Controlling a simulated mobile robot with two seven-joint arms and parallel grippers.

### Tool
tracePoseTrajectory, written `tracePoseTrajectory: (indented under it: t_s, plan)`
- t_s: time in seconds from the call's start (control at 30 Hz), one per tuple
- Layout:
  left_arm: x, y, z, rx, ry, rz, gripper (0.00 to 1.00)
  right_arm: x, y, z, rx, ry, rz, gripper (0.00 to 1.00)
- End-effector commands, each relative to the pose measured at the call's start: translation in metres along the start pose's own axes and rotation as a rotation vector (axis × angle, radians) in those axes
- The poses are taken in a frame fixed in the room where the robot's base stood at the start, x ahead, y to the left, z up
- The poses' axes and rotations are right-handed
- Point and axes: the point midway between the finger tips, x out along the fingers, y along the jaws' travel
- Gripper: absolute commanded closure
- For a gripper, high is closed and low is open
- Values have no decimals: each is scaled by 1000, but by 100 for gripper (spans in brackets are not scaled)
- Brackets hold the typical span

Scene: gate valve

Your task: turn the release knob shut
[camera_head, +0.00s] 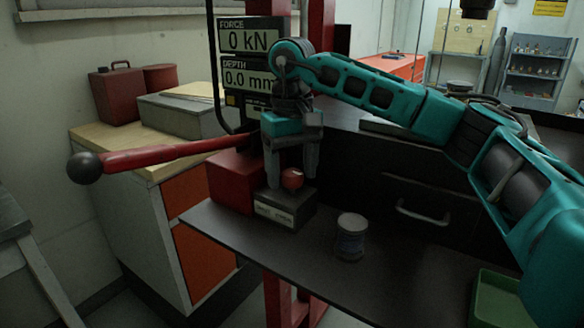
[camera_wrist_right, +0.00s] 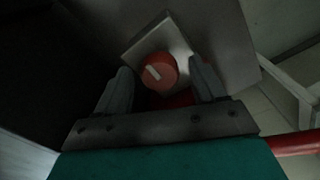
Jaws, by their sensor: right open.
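The release knob (camera_head: 292,178) is a small red round knob on a dark block with a pale label plate (camera_head: 275,214). In the right wrist view the knob (camera_wrist_right: 159,72) shows a white bar mark, tilted, on its face and sits on a light square plate (camera_wrist_right: 178,44). My right gripper (camera_head: 291,178) points down at the knob, its fingers apart on either side of it. In the wrist view the fingers of the right gripper (camera_wrist_right: 161,82) are spread with gaps to the knob; I cannot tell that either touches it. My left gripper is not in view.
A red lever with a black ball end (camera_head: 85,168) sticks out left. A grey can (camera_head: 351,237) stands on the dark bench (camera_head: 300,258) to the right of the block. A green tray (camera_head: 497,300) is at the lower right. Readouts (camera_head: 250,58) show 0 kN and 0.0 mm.

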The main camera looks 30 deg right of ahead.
Motion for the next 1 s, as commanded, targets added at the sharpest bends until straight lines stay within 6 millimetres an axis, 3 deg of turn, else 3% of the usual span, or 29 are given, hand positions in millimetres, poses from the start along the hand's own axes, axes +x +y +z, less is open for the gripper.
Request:
tracePoseTrajectory:
  t_s: [0.07, 0.63, 1.0]
  plan:
    - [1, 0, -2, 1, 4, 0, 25, 0, 0, 0, 0, 0, 0, 31]
    - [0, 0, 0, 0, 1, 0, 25, -1, 0, 0, 0, 1, 0, 86]
    - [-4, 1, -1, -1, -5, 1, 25, -2, 0, 0, 63, 1, -1, 86]
